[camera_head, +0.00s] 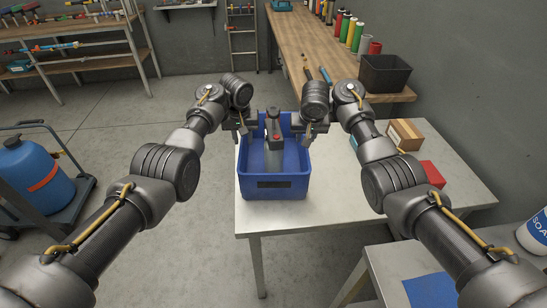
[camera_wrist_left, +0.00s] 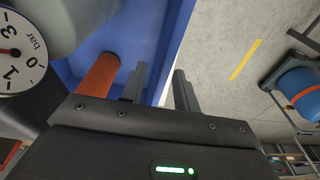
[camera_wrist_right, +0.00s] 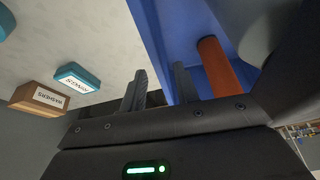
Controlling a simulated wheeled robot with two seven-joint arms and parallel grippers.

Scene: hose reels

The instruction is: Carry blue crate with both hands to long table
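The blue crate (camera_head: 272,188) stands on a pale grey table (camera_head: 340,195) in the head view. My left gripper (camera_head: 244,133) is at the crate's left rim. In the left wrist view, its fingers (camera_wrist_left: 160,85) stand apart, one on each side of the crate wall. My right gripper (camera_head: 308,135) is at the right rim. In the right wrist view, its fingers (camera_wrist_right: 160,88) also stand apart astride the wall. A long wooden-topped table (camera_head: 300,42) runs along the back right.
A black bin (camera_head: 385,73) and several bottles stand on the long table. Brown boxes (camera_head: 404,134) and a red box (camera_head: 432,174) lie right of the crate. A trolley with a blue tank (camera_head: 35,172) stands left. The floor (camera_head: 110,125) between is open.

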